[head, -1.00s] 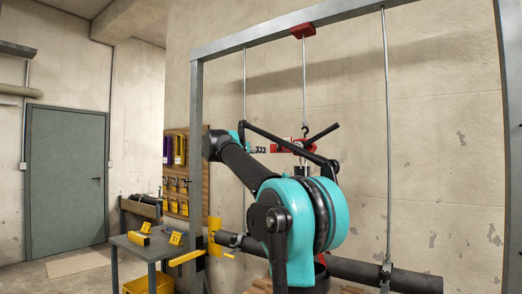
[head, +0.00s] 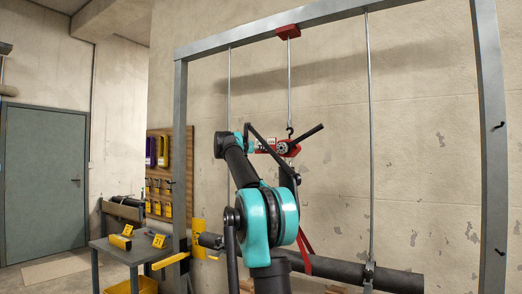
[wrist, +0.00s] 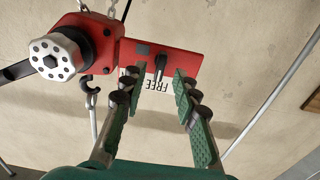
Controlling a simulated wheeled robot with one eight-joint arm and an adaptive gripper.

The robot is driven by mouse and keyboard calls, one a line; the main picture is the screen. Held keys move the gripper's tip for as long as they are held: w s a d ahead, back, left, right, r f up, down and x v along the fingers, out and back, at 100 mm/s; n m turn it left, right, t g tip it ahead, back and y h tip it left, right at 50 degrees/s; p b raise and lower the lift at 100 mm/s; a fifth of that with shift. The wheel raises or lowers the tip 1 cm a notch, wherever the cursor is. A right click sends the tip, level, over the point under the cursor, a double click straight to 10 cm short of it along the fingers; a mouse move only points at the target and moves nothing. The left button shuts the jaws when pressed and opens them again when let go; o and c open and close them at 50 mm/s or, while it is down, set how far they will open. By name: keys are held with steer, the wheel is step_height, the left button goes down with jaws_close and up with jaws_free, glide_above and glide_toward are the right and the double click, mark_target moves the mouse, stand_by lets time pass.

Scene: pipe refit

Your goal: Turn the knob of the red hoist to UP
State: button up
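The red hoist (head: 292,149) hangs from a hook and rod under the overhead beam; my arm partly covers it in the head view. In the wrist view the hoist's red body (wrist: 186,63) fills the upper middle. Its small dark knob (wrist: 160,67) stands on the red plate, pointing roughly up and down in the picture. A white label reading FREE (wrist: 158,86) lies just below the knob. My gripper (wrist: 156,82) is open and empty, its green fingers on either side of the knob and label. Contact with the knob cannot be told.
A silver handwheel (wrist: 52,58), chain and hook (wrist: 92,98) are left of the knob. A dark lever (head: 307,135) sticks out from the hoist. Steel rods (head: 369,130) hang either side. A dark pipe (head: 395,281) runs below, with a red strap (head: 305,249) above it.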

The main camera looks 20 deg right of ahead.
steer(key=shift+x, duration=1.25)
steer(key=shift+c, duration=0.3)
jaws_close()
